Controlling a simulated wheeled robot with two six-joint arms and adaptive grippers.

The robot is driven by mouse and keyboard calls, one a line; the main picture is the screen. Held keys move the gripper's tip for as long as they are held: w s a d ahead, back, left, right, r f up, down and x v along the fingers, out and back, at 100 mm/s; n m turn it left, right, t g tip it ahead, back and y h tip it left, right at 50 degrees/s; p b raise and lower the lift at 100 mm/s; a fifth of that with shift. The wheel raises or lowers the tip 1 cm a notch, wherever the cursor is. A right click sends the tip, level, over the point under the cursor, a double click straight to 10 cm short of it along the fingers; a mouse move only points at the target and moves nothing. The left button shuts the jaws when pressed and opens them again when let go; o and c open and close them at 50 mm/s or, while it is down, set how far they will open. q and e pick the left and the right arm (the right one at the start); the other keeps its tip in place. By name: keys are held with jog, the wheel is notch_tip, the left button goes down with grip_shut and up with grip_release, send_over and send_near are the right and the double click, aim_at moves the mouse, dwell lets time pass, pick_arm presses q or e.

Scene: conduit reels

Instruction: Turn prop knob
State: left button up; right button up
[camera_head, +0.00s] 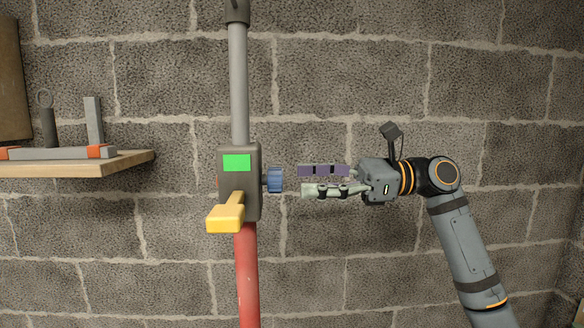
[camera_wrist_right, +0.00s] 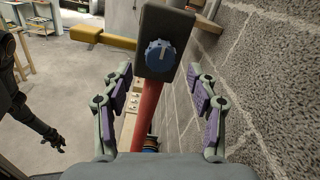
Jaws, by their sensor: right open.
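The prop is an upright pole with a grey upper tube and a red lower tube (camera_head: 247,275). Its dark grey housing (camera_head: 252,190) carries a green patch and a yellow lever (camera_head: 226,214). The blue knob (camera_head: 275,180) sticks out of the housing's right side. In the right wrist view the knob (camera_wrist_right: 160,53) faces me, with a pale mark line on it. My right gripper (camera_head: 305,180) is open and empty, to the right of the knob and pointing at it, with a small gap between. In the wrist view its fingers (camera_wrist_right: 161,98) stand either side of the knob's line.
A grey block wall stands close behind the prop. A wooden shelf (camera_head: 130,160) at left holds a level (camera_head: 60,153) and other tools. In the wrist view, a dark robot hand shows at far left and open floor (camera_wrist_right: 70,85) lies beyond.

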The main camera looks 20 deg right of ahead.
aim_at(275, 180)
pick_arm(q)
jog(key=shift+r+p, duration=0.6)
jog(key=shift+r, duration=0.35)
pick_arm(e)
jog(key=x, duration=0.4)
jog(key=shift+c, duration=0.5)
jog(key=c, duration=1.1)
jog(key=shift+o, duration=0.2)
